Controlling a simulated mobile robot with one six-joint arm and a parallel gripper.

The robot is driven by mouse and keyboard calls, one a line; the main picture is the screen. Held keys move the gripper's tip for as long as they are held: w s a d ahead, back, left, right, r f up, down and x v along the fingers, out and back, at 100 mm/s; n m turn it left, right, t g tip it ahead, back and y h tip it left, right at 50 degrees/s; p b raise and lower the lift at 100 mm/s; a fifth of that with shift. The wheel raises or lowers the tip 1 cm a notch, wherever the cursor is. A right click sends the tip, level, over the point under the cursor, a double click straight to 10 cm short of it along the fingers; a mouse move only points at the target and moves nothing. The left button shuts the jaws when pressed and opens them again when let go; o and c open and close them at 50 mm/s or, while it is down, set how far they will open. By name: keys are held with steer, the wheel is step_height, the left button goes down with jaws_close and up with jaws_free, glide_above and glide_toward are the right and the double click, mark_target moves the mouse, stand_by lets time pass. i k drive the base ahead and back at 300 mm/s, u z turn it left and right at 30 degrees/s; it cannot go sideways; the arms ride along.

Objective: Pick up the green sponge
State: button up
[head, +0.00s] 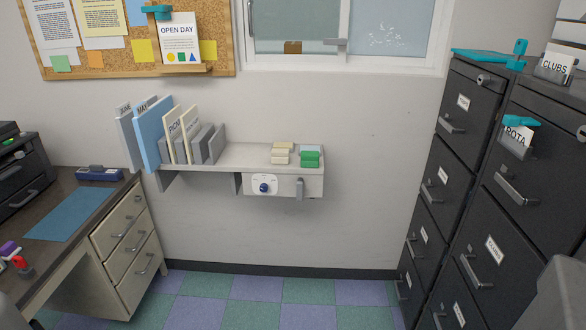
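A green block (310,159), which looks like the green sponge, lies at the right end of the grey wall shelf (240,157). A paler green block shows right behind or under it; I cannot tell whether the two are stacked. Cream blocks (281,159) lie just to its left, with a small gap between. My gripper is not in view.
Below the sponge, the shelf has a front box with a blue knob (263,188) and a grey handle (299,189). Upright folders (152,135) fill the shelf's left part. A desk (110,200) stands left, dark filing cabinets (470,130) right. Floor (280,300) between is clear.

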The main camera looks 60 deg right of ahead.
mark_target(309, 159)
steer(key=u, duration=0.2)
steer(key=k, duration=0.9)
steer(key=z, duration=0.05)
steer(key=i, duration=0.55)
steer(key=u, duration=0.1)
